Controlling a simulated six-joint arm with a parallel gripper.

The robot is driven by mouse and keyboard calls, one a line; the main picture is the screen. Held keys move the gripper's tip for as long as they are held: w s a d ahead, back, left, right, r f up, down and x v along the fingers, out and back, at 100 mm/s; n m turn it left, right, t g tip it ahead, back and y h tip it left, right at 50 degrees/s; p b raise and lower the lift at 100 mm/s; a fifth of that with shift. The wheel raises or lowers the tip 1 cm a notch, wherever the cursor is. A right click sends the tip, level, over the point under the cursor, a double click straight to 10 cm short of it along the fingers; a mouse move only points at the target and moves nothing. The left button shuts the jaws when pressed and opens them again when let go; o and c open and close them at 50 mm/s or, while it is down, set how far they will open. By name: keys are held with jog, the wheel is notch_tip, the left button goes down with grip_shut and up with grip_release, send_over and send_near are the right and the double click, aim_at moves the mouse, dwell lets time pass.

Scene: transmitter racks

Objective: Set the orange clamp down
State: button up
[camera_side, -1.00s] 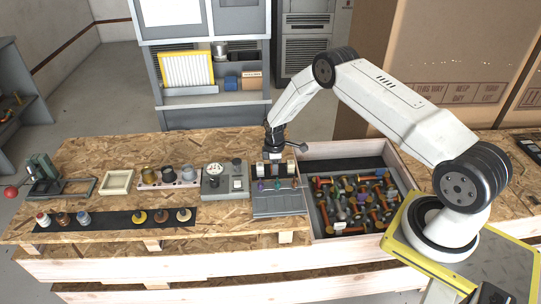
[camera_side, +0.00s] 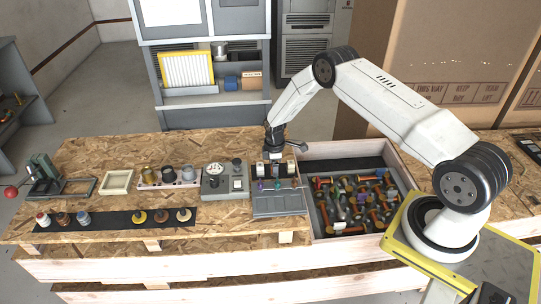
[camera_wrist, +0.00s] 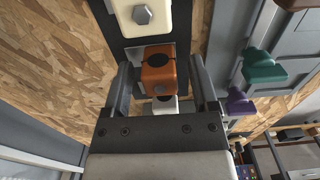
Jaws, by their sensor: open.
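The orange clamp (camera_wrist: 158,72), a block with a dark round hole and a bolt on its face, shows in the wrist view between the two fingers of my gripper (camera_wrist: 162,84). Gaps show on both sides of it, so my gripper is open around it. The clamp sits on a dark strip, between a white block with a hex bolt (camera_wrist: 148,16) and another white block partly hidden behind my gripper. In the side view my gripper (camera_side: 273,166) is low over the bench, behind a grey panel, and hides the clamp there.
The grey panel (camera_side: 278,206) with purple and teal knobs stands in front of my gripper. A wooden bin (camera_side: 312,222) full of mixed parts is at its right.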

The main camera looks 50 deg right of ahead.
notch_tip(320, 180, up, 12)
dwell(0.7)
dwell(0.4)
jog(key=shift+r, duration=0.1)
jog(key=s+a+r+m+t, duration=0.1)
jog(key=s+a+r+m, duration=0.3)
jog(key=s+a+r, duration=0.5)
jog(key=s+a+r+m, duration=0.2)
jog(key=s+a, duration=0.1)
jog(key=s, duration=0.4)
jog(key=s+a+r+m+t, duration=0.1)
jog(key=s+a+r+m, duration=0.2)
jog(key=s, duration=0.3)
jog(key=shift+s+a+r+t, duration=0.15)
jog(key=shift+s+t, duration=0.15)
jog(key=shift+s, duration=0.1)
